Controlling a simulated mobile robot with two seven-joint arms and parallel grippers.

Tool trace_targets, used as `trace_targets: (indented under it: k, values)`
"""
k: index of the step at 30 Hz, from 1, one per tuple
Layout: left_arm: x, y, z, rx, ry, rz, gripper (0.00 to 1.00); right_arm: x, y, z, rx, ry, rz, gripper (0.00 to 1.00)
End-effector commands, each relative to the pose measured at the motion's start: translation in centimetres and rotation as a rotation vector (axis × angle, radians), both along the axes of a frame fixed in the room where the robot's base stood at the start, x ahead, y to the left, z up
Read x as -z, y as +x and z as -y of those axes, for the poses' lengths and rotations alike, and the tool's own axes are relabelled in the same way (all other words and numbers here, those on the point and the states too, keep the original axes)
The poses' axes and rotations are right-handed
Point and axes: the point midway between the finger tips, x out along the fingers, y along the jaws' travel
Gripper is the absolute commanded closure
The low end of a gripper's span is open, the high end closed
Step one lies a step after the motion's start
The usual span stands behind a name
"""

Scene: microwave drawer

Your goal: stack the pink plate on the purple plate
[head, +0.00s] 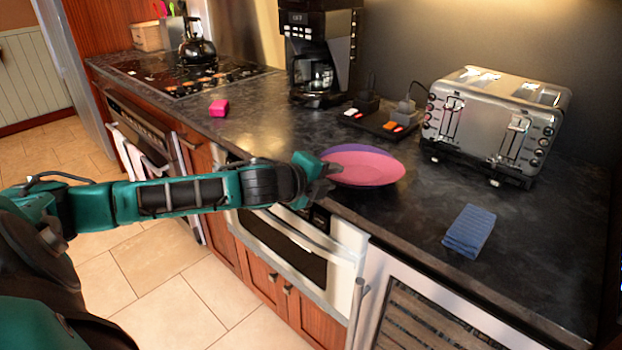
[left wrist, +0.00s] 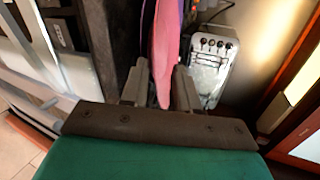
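The pink plate (head: 366,168) lies over the purple plate (head: 349,149) near the front edge of the dark counter. The purple plate shows only as a rim along the far left side; the rest is hidden. My left gripper (head: 327,171) is at the left rim of the pink plate. In the left wrist view its two fingers (left wrist: 162,82) stand apart, one on each side of the pink plate (left wrist: 163,55). The purple plate (left wrist: 148,25) shows there as a strip beside it. My right gripper is out of view.
A toaster (head: 492,120) and a coffee maker (head: 320,55) stand behind the plates. A blue folded cloth (head: 469,230) lies to the right, a pink block (head: 219,108) to the left. A kettle (head: 196,48) sits on the stove. Counter between plates and cloth is clear.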

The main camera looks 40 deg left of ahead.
Motion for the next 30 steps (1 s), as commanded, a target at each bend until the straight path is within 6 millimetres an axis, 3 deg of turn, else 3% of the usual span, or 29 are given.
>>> trace_targets:
  k: [14,25,30]
  values:
    - [-2.0,-5.5,-0.2,0.004,0.006,-0.005,0.70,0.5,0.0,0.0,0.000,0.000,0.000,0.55]
    - [-3.6,-8.4,-0.3,0.006,0.007,-0.007,0.70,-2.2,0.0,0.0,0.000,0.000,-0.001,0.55]
    - [-3.7,-9.5,-0.4,0.000,0.015,-0.008,0.70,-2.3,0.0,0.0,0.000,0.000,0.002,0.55]
